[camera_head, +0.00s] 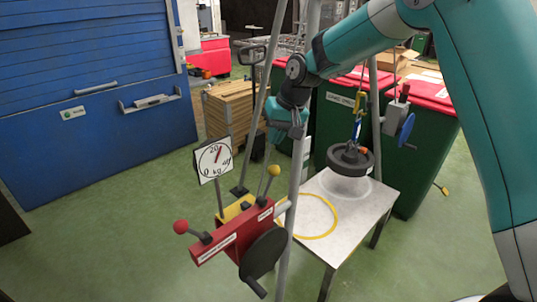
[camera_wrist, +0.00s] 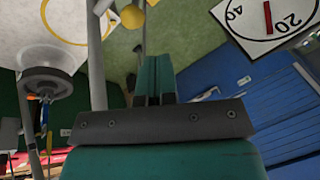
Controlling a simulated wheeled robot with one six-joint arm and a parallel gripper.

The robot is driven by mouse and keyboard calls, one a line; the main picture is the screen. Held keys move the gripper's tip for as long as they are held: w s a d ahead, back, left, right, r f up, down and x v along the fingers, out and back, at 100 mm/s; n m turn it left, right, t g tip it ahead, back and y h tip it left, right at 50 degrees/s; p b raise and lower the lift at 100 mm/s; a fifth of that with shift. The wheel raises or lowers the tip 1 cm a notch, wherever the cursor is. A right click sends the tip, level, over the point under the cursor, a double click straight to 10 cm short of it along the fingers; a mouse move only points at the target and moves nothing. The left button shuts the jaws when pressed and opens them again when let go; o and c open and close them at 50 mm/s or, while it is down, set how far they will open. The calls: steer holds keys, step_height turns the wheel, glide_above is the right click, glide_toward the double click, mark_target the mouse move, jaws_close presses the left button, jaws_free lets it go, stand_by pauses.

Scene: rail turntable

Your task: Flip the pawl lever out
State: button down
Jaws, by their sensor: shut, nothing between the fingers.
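A red winch box (camera_head: 232,238) with a dark crank wheel (camera_head: 264,254) is mounted on a grey post at lower centre. One lever with a red knob (camera_head: 181,227) sticks out to its left. Another with a yellow knob (camera_head: 273,171) stands up at its right end; this knob also shows at the top of the wrist view (camera_wrist: 132,17). The box labels are too small to read, so I cannot tell which lever is the pawl. My gripper (camera_head: 284,122) is shut and empty, above the box and apart from both levers. Its closed fingers show in the wrist view (camera_wrist: 155,78).
A dial (camera_head: 214,160) stands just left of the post. A dark round weight (camera_head: 350,160) hangs from a hook over a small table (camera_head: 345,222) with a yellow ring. Tripod legs rise around my gripper. Green bins with red lids stand behind. The floor at left is clear.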

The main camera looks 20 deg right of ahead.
steer(key=v, duration=0.3)
steer(key=shift+w+d+r, duration=0.1)
steer(key=shift+d+r, duration=0.2)
steer(key=shift+d, duration=0.15)
steer(key=s+a+r+n+g, duration=0.1)
steer(key=s+a+r+n, duration=0.15)
steer(key=s, duration=0.55)
steer(key=s+a+r+n, duration=0.1)
steer(key=s+a+r, duration=0.15)
steer(key=s, duration=0.65)
steer(key=s+f+n+g, duration=0.1)
steer(key=s+n, duration=0.2)
steer(key=s, duration=1.5)
steer(key=shift+s+f+y, duration=0.15)
steer(key=shift+f+y, duration=0.15)
steer(key=shift+d, duration=0.15)
